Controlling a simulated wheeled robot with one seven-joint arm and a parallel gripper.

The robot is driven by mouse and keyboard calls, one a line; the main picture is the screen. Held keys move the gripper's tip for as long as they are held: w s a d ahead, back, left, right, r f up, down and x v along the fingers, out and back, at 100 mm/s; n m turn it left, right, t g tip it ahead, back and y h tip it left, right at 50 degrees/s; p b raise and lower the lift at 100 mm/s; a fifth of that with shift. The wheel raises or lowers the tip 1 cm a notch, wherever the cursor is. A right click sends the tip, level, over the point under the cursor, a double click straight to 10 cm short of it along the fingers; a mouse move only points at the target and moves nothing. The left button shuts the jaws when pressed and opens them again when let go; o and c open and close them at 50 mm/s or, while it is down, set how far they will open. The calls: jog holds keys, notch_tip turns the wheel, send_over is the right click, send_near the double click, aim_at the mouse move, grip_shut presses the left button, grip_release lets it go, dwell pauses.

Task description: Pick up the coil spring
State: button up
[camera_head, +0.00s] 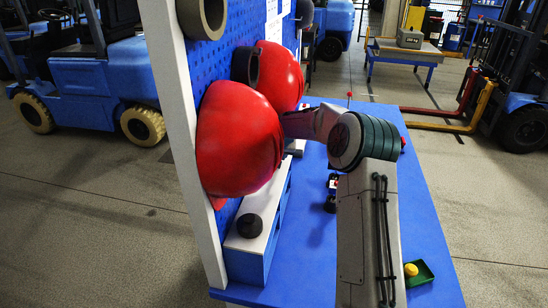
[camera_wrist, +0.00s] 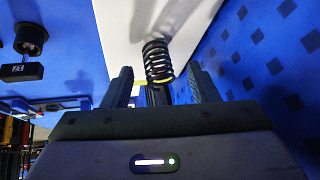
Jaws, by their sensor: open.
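The coil spring (camera_wrist: 157,60) is dark, with a yellow band at its lower end, and shows in the wrist view against a white surface (camera_wrist: 190,22). My gripper (camera_wrist: 159,72) is open, with one dark finger on each side of the spring. Gaps show between the spring and both fingers, so it is not gripped. A dark cylindrical part shows just below the yellow band; I cannot tell what it belongs to. In the head view, the red helmets and my arm hide my gripper and the spring.
Two red helmets (camera_head: 238,140) hang on the blue pegboard (camera_head: 215,75), close to my arm. A white-topped ledge (camera_head: 270,205) runs below them and holds a black knob (camera_head: 250,225). A green tray (camera_head: 425,275) with a yellow ball (camera_head: 411,269) sits on the blue table (camera_head: 420,215).

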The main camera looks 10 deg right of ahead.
jog(key=shift+w+f, duration=0.15)
jog(key=shift+f, duration=0.1)
jog(key=shift+c, duration=0.3)
jog(key=c, duration=1)
jog(key=shift+c, duration=0.2)
jog(key=shift+r, duration=0.15)
